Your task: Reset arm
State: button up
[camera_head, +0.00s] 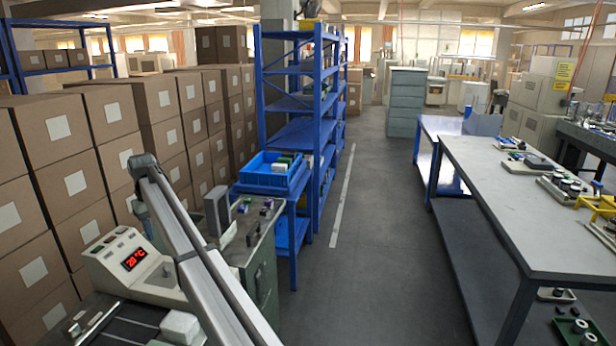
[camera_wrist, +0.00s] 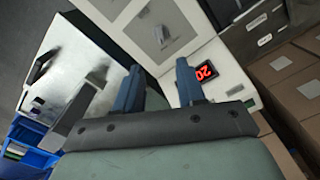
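My gripper (camera_wrist: 157,80) shows in the wrist view with its two dark blue fingers apart and nothing between them. In the head view my grey arm rises from the bottom and bends at the upper left; the gripper cannot be made out there. The wrapper's control panel (camera_head: 115,262), light-coloured with a red lit display, stands left of my arm. In the wrist view the red display (camera_wrist: 205,72) lies just beyond the right finger, and a pale machine surface (camera_wrist: 158,28) lies beyond the fingertips.
A green cabinet (camera_head: 262,270) with small items on top stands right of my arm. A blue bin (camera_head: 268,172) sits by a blue shelf (camera_head: 298,100). Stacked cartons (camera_head: 68,185) line the left. A workbench (camera_head: 520,190) stands right, with clear floor (camera_head: 375,230) between.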

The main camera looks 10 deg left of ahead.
jog(key=w+d+f+h, duration=0.1)
jog(key=d+f, duration=0.4)
jog(key=d, duration=0.4)
jog(key=w+d+f+m, duration=0.1)
jog(key=d+f, duration=0.4)
jog(key=d, duration=0.3)
jog(key=w+d+f+h, duration=0.1)
jog(key=d+f, duration=0.4)
jog(key=d, duration=0.4)
jog(key=s+d+f+m+g, duration=0.15)
jog(key=s+d+f, duration=0.25)
jog(key=d+f, duration=0.95)
jog(key=s+d+f+m+g, duration=0.1)
jog(key=s+d+f+m, duration=0.2)
jog(key=d+f, duration=1.05)
jog(key=s+d+f+m+g, duration=0.2)
jog(key=s+d+f+m, duration=0.1)
jog(key=s+d+f, duration=1.3)
jog(key=s+d+m, duration=0.1)
jog(key=s+d, duration=0.2)
jog(key=s, duration=0.5)
jog(key=s+d+f+m+g+y, duration=0.1)
jog(key=s+d, duration=0.2)
jog(key=s, duration=0.5)
jog(key=s+d+m+g+y, duration=0.1)
jog(key=s+d, duration=0.2)
jog(key=s, duration=0.5)
jog(key=shift+d+f, duration=0.2)
jog(key=shift+d, duration=0.05)
